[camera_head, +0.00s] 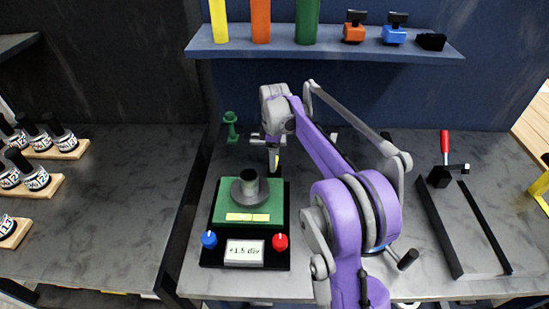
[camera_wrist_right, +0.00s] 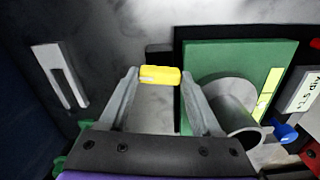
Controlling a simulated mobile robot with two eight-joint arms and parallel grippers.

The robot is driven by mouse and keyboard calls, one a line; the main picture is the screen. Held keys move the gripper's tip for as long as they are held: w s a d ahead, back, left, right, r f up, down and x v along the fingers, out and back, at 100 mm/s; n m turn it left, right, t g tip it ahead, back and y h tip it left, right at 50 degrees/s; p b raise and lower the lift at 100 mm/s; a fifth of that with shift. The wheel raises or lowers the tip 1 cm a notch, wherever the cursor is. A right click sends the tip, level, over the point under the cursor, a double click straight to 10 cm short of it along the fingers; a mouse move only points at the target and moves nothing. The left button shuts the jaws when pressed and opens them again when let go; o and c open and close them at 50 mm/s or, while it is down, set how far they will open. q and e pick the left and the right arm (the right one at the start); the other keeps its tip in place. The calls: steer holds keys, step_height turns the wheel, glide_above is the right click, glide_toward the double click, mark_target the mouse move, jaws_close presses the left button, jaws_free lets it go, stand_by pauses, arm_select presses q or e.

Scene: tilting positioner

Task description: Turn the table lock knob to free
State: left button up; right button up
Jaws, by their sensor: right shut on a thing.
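The positioner has a black base (camera_head: 282,205) with a green tilting table (camera_head: 225,203) on top. A grey round flange with a short upright tube (camera_head: 249,183) stands on the green table. My right gripper (camera_head: 274,152) is behind the positioner, at its back right. In the right wrist view its two fingers are shut on a small yellow knob (camera_wrist_right: 160,76), seen as a bar between the fingertips. The knob also shows in the head view (camera_head: 277,161), partly hidden by the gripper. I take it to be the lock knob; no label on it is readable. My left gripper is not in view.
A blue knob (camera_head: 209,239) and a red knob (camera_head: 280,242) flank a display (camera_head: 244,252) reading "+1.5 div". A green stand (camera_head: 231,127) is behind left. A shelf (camera_head: 330,47) hangs above. A black-railed fixture (camera_head: 437,228) stands right.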

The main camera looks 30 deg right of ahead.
steer(key=shift+n, duration=0.8)
steer(key=o, duration=1.4)
step_height(320, 180, up, 11)
steer(key=shift+f+p, duration=0.1)
steer(key=shift+p, duration=0.3)
